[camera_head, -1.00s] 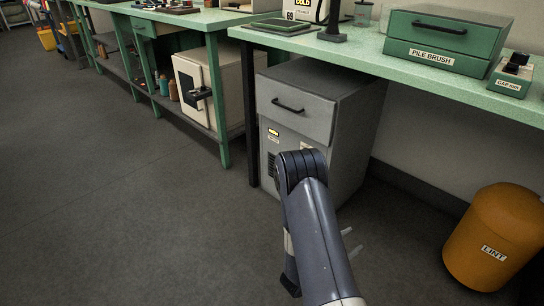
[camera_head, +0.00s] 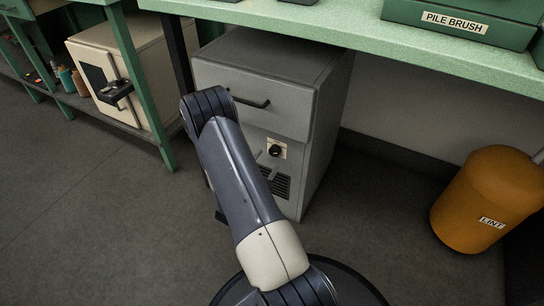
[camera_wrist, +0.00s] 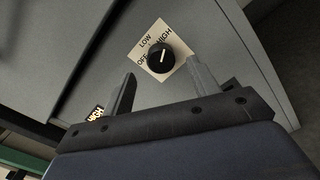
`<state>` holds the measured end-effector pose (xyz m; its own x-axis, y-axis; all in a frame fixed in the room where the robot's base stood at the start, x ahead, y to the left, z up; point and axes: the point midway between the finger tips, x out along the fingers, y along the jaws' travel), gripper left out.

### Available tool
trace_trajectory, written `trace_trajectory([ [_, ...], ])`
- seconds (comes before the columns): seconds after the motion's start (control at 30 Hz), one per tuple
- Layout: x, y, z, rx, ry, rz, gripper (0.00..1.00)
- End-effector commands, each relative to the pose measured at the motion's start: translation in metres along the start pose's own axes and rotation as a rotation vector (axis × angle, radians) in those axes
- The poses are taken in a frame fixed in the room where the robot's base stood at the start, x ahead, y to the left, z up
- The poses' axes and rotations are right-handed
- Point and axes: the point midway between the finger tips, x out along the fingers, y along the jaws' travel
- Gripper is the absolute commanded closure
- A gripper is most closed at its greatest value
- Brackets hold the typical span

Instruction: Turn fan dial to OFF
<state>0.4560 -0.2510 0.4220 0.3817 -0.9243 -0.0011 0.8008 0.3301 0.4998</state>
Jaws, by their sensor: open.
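The fan dial (camera_head: 275,151) is a round black knob on a cream plate on the front of a grey cabinet (camera_head: 330,110), below its drawer. In the wrist view the dial (camera_wrist: 160,57) has a white pointer line, and its plate reads OFF, LOW and HIGH. The pointer aims toward HIGH. My arm hides part of the cabinet front.
The drawer handle (camera_head: 252,103) sticks out above the dial. A vent grille (camera_head: 275,183) is below it. The green bench (camera_head: 330,30) overhangs the cabinet. An orange LINT bin (camera_head: 475,200) stands at the right. A cream cabinet (camera_head: 125,80) stands left. The floor at left is clear.

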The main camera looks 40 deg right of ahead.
Motion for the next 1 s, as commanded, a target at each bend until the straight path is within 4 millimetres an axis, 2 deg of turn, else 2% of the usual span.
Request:
trace_trajectory([
  [0.1,0.021,-0.002,-0.001,0.002,-0.003,-0.002,0.43],
  [0.3,0.043,-0.001,-0.001,0.001,-0.002,-0.001,0.43],
  [0.67,0.047,0.001,0.0,0.0,0.0,0.002,0.43],
  [1.0,0.047,0.0,0.0,0.0,0.0,0.001,0.7],
])
